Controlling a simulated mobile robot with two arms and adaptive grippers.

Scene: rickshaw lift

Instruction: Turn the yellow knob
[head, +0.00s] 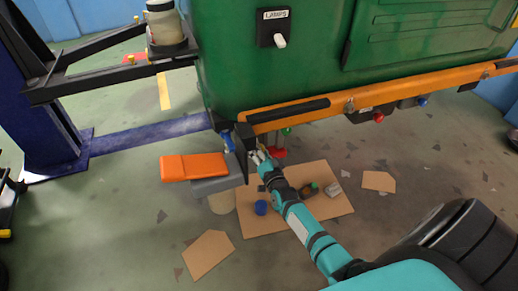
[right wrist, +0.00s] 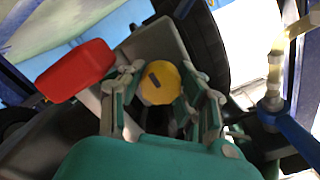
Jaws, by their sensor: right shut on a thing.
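The yellow knob (right wrist: 160,83) is round with a short dark slanted mark on its face, and shows in the middle of the right wrist view. My right gripper (right wrist: 158,92) has its fingers on either side of the knob and is shut on it. In the head view my right gripper (head: 259,157) reaches under the orange edge of the green body (head: 300,75), beside a dark bracket. I cannot make out the knob there; the gripper and bracket seem to hide it. My left gripper is not in view.
An orange block (head: 193,167) juts out on a grey arm left of my right gripper; a red pad (right wrist: 75,70) shows in the wrist view. Cardboard (head: 300,215) with small items lies on the floor below. A blue lift post (head: 45,110) stands at left.

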